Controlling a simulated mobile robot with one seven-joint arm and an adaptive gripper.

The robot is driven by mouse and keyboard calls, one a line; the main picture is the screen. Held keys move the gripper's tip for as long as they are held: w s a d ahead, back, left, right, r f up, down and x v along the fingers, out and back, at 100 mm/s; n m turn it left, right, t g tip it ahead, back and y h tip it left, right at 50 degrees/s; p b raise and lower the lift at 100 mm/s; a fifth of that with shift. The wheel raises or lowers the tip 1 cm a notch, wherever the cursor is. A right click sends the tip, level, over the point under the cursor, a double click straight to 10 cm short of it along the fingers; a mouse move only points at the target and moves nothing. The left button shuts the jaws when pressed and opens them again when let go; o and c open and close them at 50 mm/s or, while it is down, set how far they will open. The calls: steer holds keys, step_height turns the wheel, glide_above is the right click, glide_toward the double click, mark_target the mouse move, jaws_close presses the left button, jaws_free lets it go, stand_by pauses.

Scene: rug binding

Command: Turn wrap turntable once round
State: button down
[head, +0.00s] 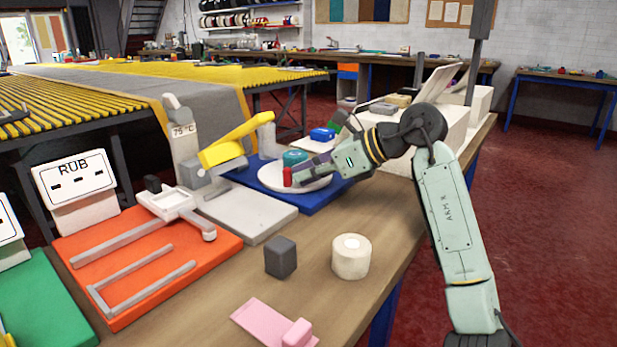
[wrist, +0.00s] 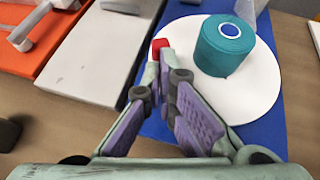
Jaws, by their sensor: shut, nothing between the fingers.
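The turntable is a round white disc (head: 310,185) on a blue base (head: 289,199); the disc (wrist: 262,97) and base (wrist: 157,128) fill the right of the wrist view. A teal roll (head: 293,157) sits on the disc, and its blue-ringed core shows in the wrist view (wrist: 226,48). A small red peg (head: 287,177) stands at the disc's edge. My gripper (head: 303,174) is shut and empty over the disc. In the wrist view its fingertips (wrist: 166,64) come together right at the red peg (wrist: 160,47); I cannot tell whether they touch it.
A white-grey plate (head: 247,214) with a yellow-handled device (head: 232,142) and an orange board (head: 150,265) lie left of the turntable. A grey block (head: 280,258), a white roll (head: 351,257) and a pink piece (head: 272,322) stand nearer. Bare bench lies around them.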

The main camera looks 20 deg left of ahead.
steer(key=shift+s+a+f+b, duration=0.25)
steer(key=shift+a+b, duration=0.35)
steer(key=shift+b, duration=0.35)
steer(key=shift+s+a+r+m+t+h+b, duration=0.1)
steer(key=shift+s+a+m+t+h+b, duration=0.15)
steer(key=shift+a+m+t+b, duration=0.45)
steer(key=shift+s+a+r+m+t+h+b, duration=0.15)
steer(key=shift+a+m+t+h+b, duration=0.15)
steer(key=shift+m+t, duration=0.6)
steer(key=shift+a, duration=1)
steer(key=shift+w+a, duration=0.15)
steer(key=shift+a, duration=0.5)
steer(key=shift+w+a, duration=0.15)
steer(key=shift+a, duration=0.5)
steer(key=shift+w+a, duration=0.1)
steer(key=shift+a, duration=0.1)
steer(key=shift+d, duration=0.1)
